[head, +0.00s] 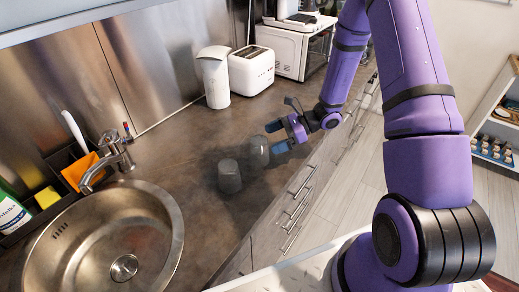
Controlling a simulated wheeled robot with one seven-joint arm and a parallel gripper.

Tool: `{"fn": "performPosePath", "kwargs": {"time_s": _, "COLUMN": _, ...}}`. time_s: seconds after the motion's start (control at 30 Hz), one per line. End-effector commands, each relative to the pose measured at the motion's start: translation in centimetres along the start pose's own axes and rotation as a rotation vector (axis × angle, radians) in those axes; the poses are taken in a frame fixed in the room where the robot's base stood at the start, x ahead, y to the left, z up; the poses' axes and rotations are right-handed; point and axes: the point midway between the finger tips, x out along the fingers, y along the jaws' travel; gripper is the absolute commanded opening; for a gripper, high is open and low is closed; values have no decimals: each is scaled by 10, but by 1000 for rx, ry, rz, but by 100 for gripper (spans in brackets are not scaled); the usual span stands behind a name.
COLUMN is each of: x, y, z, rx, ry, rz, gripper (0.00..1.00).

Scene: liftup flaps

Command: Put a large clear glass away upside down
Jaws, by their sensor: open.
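A clear, see-through glass (257,152) stands on the dark countertop near its front edge. It is faint, and I cannot tell which way up it is. A smaller greyish glass (229,176) stands just to its left and nearer the sink; it looks see-through too. My gripper (275,137) has blue fingertips and reaches in from the right. Its jaws are open, with the fingertips right beside the clear glass. I cannot tell whether they touch it or surround part of it.
A steel sink (125,240) with a tap (113,155) is at the left. Drawers (295,205) lie below the counter edge. An open shelf (497,135) is at the far right.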

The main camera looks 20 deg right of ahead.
Motion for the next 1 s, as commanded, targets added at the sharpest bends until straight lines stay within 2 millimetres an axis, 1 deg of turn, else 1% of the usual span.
{"fn": "performPosePath", "kwargs": {"time_s": 0.13, "x": 11, "y": 0, "z": 1, "rx": 0, "ry": 1, "rz": 3, "gripper": 94}}
{"fn": "performPosePath", "kwargs": {"time_s": 0.3, "x": 36, "y": 0, "z": 5, "rx": -1, "ry": 1, "rz": 3, "gripper": 94}}
{"fn": "performPosePath", "kwargs": {"time_s": 0.4, "x": 47, "y": -1, "z": 4, "rx": -1, "ry": 0, "rz": 2, "gripper": 94}}
{"fn": "performPosePath", "kwargs": {"time_s": 0.53, "x": 53, "y": -1, "z": 4, "rx": -1, "ry": 0, "rz": 1, "gripper": 94}}
{"fn": "performPosePath", "kwargs": {"time_s": 0.73, "x": 53, "y": -1, "z": 4, "rx": -1, "ry": 1, "rz": 0, "gripper": 94}}
{"fn": "performPosePath", "kwargs": {"time_s": 0.77, "x": 53, "y": -1, "z": 4, "rx": -1, "ry": 1, "rz": 0, "gripper": 90}}
{"fn": "performPosePath", "kwargs": {"time_s": 0.8, "x": 53, "y": -1, "z": 4, "rx": -1, "ry": 1, "rz": 0, "gripper": 80}}
{"fn": "performPosePath", "kwargs": {"time_s": 0.87, "x": 53, "y": -1, "z": 4, "rx": -1, "ry": 1, "rz": 0, "gripper": 67}}
{"fn": "performPosePath", "kwargs": {"time_s": 0.9, "x": 53, "y": -1, "z": 4, "rx": -1, "ry": 1, "rz": 0, "gripper": 57}}
{"fn": "performPosePath", "kwargs": {"time_s": 0.97, "x": 53, "y": -1, "z": 4, "rx": -1, "ry": 1, "rz": 0, "gripper": 44}}
{"fn": "performPosePath", "kwargs": {"time_s": 1.0, "x": 53, "y": -1, "z": 4, "rx": -1, "ry": 1, "rz": 0, "gripper": 35}}
